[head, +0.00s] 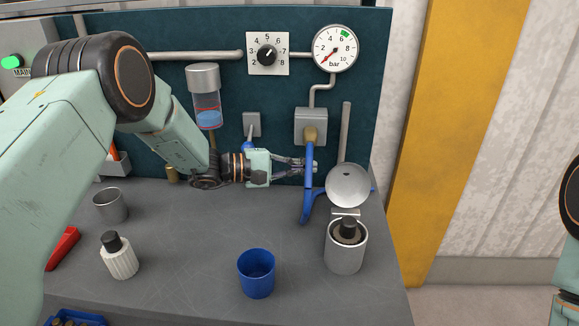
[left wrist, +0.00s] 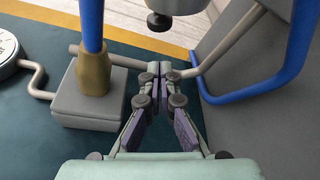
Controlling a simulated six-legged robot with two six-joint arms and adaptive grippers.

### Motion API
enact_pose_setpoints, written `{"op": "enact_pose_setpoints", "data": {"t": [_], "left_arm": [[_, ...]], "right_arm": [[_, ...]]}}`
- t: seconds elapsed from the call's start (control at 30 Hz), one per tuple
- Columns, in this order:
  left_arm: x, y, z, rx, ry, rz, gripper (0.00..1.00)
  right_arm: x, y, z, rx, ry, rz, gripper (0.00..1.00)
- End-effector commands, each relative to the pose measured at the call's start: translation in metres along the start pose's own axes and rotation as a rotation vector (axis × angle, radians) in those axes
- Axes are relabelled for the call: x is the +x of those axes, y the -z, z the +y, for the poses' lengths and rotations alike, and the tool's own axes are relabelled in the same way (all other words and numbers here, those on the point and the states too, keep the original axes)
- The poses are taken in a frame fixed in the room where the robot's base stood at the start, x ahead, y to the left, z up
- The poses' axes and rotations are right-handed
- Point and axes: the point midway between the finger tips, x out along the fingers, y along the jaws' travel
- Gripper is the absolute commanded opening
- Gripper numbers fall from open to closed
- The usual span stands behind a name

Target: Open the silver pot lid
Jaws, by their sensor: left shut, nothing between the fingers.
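The silver pot (head: 345,250) stands at the right of the bench in the head view, its top uncovered, with a dark-capped part inside. Its round silver lid (head: 347,188) is raised and stands tilted back behind the pot's rim. My left gripper (head: 312,166) is shut and empty, left of the lid and above the bench, by the blue hose. Its closed fingertips also show in the left wrist view (left wrist: 160,68). I cannot tell whether they touch the hose. My right gripper is out of view.
The blue hose (head: 307,185) hangs from a brass fitting on the back panel, left of the lid. A blue cup (head: 256,274), a white ribbed bottle (head: 119,257) and a grey cup (head: 110,206) stand on the bench.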

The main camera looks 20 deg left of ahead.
Motion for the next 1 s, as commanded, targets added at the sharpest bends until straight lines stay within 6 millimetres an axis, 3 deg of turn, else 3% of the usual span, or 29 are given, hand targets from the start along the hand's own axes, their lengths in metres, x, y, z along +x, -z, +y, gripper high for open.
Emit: {"op": "enact_pose_setpoints", "data": {"t": [0.23, 0.6, 1.0], "left_arm": [[0.040, 0.000, 0.000, 0.001, 0.002, -0.003, 0.00], [0.027, -0.031, 0.002, -0.002, 0.000, 0.000, 0.00], [0.025, -0.037, 0.001, 0.000, 0.000, 0.000, 0.00]], "right_arm": [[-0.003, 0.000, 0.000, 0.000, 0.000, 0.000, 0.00], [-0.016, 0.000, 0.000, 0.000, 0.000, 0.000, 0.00], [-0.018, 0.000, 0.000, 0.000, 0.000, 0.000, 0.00]]}}
